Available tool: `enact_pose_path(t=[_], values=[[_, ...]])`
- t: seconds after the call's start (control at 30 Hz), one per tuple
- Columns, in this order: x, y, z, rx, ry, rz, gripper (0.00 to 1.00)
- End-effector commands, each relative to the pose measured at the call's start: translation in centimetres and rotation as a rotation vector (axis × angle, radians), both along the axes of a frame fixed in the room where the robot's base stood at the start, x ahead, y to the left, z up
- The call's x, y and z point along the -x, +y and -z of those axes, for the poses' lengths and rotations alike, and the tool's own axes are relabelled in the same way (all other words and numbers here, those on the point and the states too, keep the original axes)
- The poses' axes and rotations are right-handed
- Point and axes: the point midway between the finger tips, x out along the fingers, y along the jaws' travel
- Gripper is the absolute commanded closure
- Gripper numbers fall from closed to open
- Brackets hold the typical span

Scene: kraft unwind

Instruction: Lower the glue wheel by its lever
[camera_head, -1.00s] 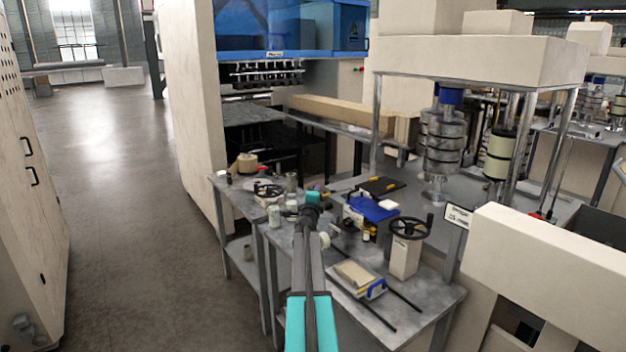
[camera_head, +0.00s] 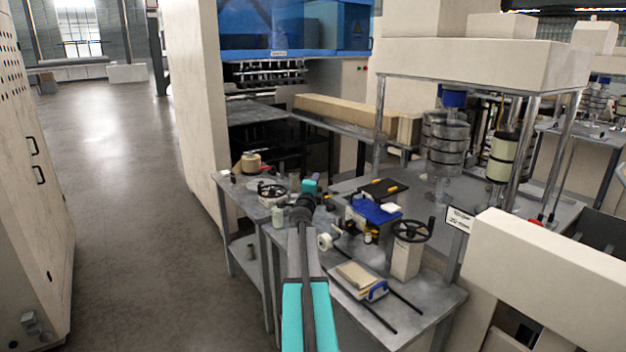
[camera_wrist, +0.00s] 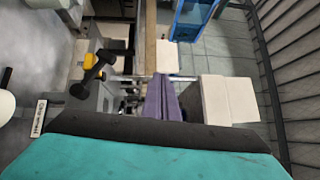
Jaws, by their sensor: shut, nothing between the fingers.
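I cannot pick out the glue wheel or its lever with certainty. In the wrist view a dark bar with thick rounded ends (camera_wrist: 93,73) stands at the left beside a yellow part; I cannot tell if it is the lever. A black handwheel (camera_head: 412,231) tops a beige post on the near bench in the head view. My gripper shows in the wrist view as two narrow purplish fingers (camera_wrist: 166,98) side by side, shut and empty. In the head view my arm reaches over the bench, its teal end (camera_head: 310,187) left of the handwheel; the fingertips are hard to make out there.
The metal bench (camera_head: 440,297) carries a blue tray (camera_head: 377,213), a pad stack (camera_head: 355,275), a smaller handwheel (camera_head: 272,190) and small jars. A roller machine (camera_head: 445,145) stands behind at right. A beige cabinet (camera_head: 545,262) stands front right. The floor at left is clear.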

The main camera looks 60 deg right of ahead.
Motion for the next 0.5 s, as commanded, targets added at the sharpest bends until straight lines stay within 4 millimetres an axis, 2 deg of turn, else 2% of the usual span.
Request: enact_pose_path(t=[0.13,0.5], values=[[0.07,0.82,-0.61,0.000,0.000,0.000,1.00],[0.00,1.00,-0.76,0.000,0.000,-0.001,1.00]])
